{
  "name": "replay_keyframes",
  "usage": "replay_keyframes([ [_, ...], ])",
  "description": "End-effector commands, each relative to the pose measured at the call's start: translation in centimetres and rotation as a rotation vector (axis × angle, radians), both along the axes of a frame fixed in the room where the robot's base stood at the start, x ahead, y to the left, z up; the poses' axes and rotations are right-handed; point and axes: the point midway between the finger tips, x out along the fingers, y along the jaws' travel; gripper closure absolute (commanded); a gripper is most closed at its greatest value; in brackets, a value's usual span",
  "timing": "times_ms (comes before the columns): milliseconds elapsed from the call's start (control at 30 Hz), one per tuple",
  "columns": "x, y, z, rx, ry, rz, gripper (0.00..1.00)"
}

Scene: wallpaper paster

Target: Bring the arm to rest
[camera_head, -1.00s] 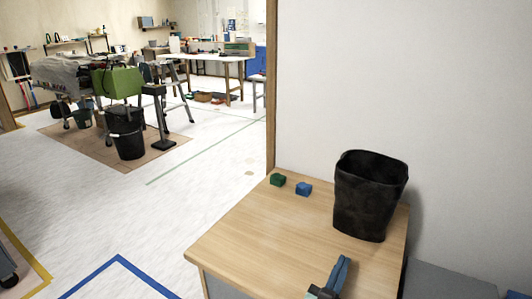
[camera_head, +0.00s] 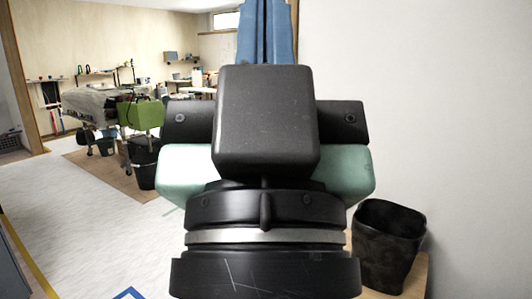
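My gripper (camera_head: 267,35) is raised close in front of the head camera and fills the middle of the view. Its black body and pale green sides face me, and its blue fingers point up. The fingers lie side by side against each other, and nothing shows between them. Their tips run out at the top edge. My wrist hides most of the wooden table (camera_head: 414,280), and no cubes show on it now.
A black bin (camera_head: 388,245) stands on the table at the lower right, beside the white wall (camera_head: 430,110). Farther back on the left are a green machine (camera_head: 140,115) and a dark bucket (camera_head: 145,165). The pale floor (camera_head: 70,215) at left is open.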

Motion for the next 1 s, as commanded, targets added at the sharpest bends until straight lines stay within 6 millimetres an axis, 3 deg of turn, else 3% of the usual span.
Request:
replay_keyframes([
  [33, 0.0, 0.0, 3.1, -0.001, 0.000, -0.001, 1.00],
  [300, 0.1, 0.0, 11.2, -0.003, 0.002, -0.004, 1.00],
  [433, 0.1, 0.0, 14.0, -0.003, 0.003, -0.004, 1.00],
  [600, 0.1, 0.0, 15.8, -0.003, 0.003, -0.005, 1.00],
  [1000, 0.1, 0.0, 16.0, -0.003, 0.003, -0.005, 1.00],
])
